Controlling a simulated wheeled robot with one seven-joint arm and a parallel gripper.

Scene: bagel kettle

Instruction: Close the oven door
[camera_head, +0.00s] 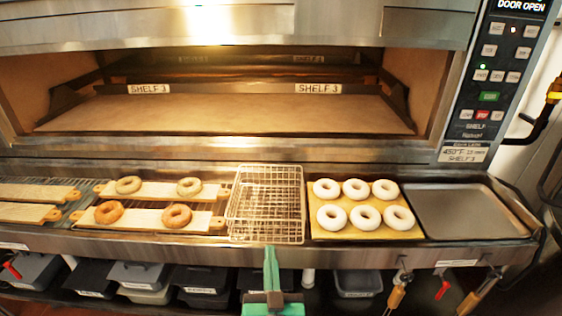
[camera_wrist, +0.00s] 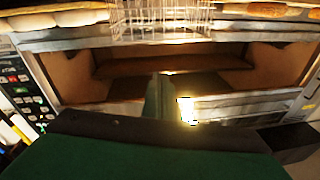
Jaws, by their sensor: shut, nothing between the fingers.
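The oven (camera_head: 240,112) stands open in the head view, with its wide chamber and "SHELF 3" labels showing. Its display (camera_head: 522,5) reads "DOOR OPEN". A steel panel (camera_head: 330,22) spans the top of the picture above the opening; it looks like the raised door, but its upper part is cut off. My green gripper (camera_head: 271,252) is low in the middle, in front of the counter edge and apart from the oven. It is shut and empty. In the wrist view, which looks upside down, my gripper (camera_wrist: 160,90) points toward the oven opening (camera_wrist: 180,62).
A wire basket (camera_head: 265,175) stands on the counter between bagel boards (camera_head: 150,190) and a yellow board (camera_head: 320,229) of pale bagels. An empty tray (camera_head: 460,210) is at right. Bins (camera_head: 140,275) sit below; tools (camera_head: 398,290) hang from the front edge.

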